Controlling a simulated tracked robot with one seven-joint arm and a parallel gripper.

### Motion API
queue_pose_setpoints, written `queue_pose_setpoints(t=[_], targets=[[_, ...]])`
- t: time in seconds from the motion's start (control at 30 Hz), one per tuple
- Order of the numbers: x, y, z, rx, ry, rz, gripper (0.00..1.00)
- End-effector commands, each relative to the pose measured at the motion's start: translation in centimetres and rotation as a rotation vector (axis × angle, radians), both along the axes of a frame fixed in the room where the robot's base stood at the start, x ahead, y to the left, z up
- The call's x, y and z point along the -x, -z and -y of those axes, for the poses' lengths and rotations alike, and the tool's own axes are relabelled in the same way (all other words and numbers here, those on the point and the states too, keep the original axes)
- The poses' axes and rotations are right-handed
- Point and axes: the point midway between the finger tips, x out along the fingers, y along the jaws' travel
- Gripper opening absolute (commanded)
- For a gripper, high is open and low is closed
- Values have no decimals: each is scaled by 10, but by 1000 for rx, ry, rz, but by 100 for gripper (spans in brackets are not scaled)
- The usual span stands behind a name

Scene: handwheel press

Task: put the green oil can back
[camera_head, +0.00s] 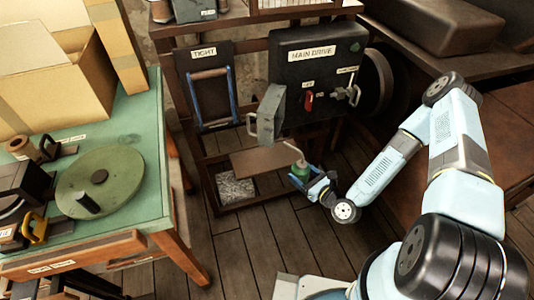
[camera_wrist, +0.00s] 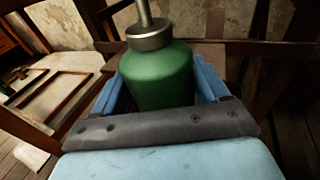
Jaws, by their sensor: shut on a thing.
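The green oil can (camera_wrist: 160,75) stands between the two blue fingers of my gripper (camera_wrist: 165,90) in the wrist view, with its grey metal collar and spout pointing up. In the head view the green can (camera_head: 300,170) is small and partly hidden by my gripper (camera_head: 314,182), which is shut on it. The can is held roughly upright beside the right end of a brown shelf board (camera_head: 265,160), in front of and below the main drive box. I cannot tell whether its base touches anything.
The black main drive box (camera_head: 318,57) has a red switch (camera_head: 308,100) and a lever handle (camera_head: 347,93). A grey hinged plate (camera_head: 268,115) with a handle juts out left of it. A green-topped table (camera_head: 140,125) with a handwheel (camera_head: 100,182) stands left. Floor between is clear.

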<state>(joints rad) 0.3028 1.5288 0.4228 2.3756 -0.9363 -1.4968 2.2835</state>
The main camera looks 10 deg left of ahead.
Motion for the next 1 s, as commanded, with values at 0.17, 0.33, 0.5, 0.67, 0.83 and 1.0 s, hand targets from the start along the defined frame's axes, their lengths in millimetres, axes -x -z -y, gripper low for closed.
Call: queue_pose_setpoints(t=[0.17, 0.33, 0.5, 0.67, 0.83, 1.0], targets=[[-10, -1, -30, -3, -25, 6, 38], [-31, -1, -63, -4, -30, 6, 38], [-52, -1, -93, -3, -32, 6, 38], [-73, -1, -120, -3, -31, 6, 38], [-88, -1, -140, -4, -31, 3, 38], [-95, 0, -148, -3, -28, 2, 38]])
